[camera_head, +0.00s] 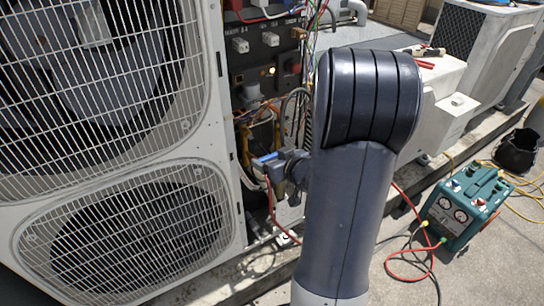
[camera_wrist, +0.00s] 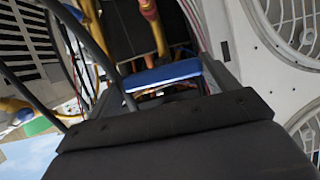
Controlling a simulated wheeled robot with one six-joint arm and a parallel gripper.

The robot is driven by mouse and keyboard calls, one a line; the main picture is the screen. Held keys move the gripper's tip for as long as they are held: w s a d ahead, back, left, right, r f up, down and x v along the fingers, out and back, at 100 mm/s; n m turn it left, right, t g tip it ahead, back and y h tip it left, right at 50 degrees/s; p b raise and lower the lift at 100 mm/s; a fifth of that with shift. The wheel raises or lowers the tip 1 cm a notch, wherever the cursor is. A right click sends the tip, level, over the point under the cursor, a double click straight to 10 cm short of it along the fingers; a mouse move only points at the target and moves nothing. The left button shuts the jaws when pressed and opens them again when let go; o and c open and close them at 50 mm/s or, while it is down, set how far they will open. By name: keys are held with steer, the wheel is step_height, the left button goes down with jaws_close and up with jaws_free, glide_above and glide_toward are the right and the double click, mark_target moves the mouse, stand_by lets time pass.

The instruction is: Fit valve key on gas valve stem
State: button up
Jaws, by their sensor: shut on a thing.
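My gripper (camera_head: 276,166) is at the open front of the large condenser, just left of my arm. It is shut on a blue bar-like piece (camera_head: 267,158), which I take for the valve key. In the wrist view this blue piece (camera_wrist: 162,76) lies crosswise just beyond the dark gripper body; its far end is hidden. Yellow-brown pipes (camera_head: 262,138) stand behind it inside the unit. One yellow pipe (camera_wrist: 158,32) with an orange-red part shows beyond it in the wrist view. I cannot pick out the gas valve stem or tell whether the key touches it.
The condenser (camera_head: 228,215) with its fan grilles stands at left. Loose wires (camera_head: 300,100) hang in its open bay near my gripper. A green gauge machine (camera_head: 465,205) with red and yellow hoses sits on the floor at right. Red-handled pliers (camera_head: 425,64) lie on a white unit (camera_head: 440,80).

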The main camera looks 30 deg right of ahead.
steer(key=s, duration=0.3)
steer(key=shift+s+p, duration=0.3)
